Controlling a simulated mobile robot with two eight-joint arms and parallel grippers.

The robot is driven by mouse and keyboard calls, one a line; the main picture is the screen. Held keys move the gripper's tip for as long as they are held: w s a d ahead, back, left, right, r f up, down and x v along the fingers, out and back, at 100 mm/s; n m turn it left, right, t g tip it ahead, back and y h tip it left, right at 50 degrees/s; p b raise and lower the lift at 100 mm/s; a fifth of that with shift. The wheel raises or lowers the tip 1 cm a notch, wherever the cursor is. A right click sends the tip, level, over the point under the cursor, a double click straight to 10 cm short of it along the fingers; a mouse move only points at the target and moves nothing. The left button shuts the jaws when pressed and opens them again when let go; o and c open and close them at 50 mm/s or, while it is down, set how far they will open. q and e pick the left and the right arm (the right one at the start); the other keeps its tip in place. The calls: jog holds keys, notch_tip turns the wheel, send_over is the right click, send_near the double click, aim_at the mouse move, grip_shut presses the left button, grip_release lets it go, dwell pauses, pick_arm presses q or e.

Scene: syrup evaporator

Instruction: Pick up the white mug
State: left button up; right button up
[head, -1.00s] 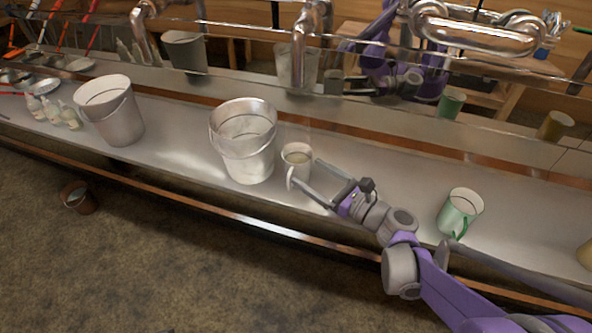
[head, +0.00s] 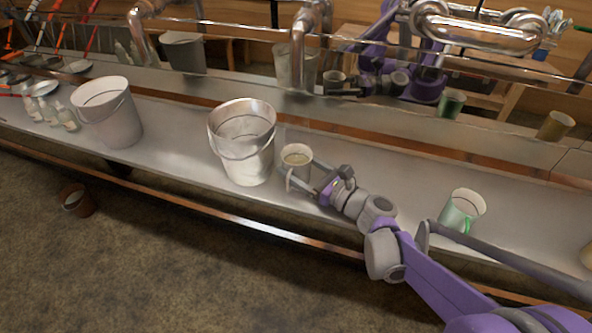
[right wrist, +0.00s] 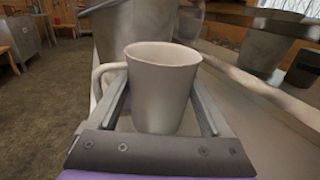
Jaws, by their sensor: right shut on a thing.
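I cannot tell any gap between the mug and the shelf. My left gripper is not in view.
A metal bucket (head: 243,140) stands close left of the mug, and another bucket (head: 108,112) is farther left by several small bottles (head: 66,117). Metal pipes (head: 304,45) hang behind.

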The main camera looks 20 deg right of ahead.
grip_shut()
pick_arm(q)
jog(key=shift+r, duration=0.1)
pick_arm(e)
jog(key=shift+r, duration=0.2)
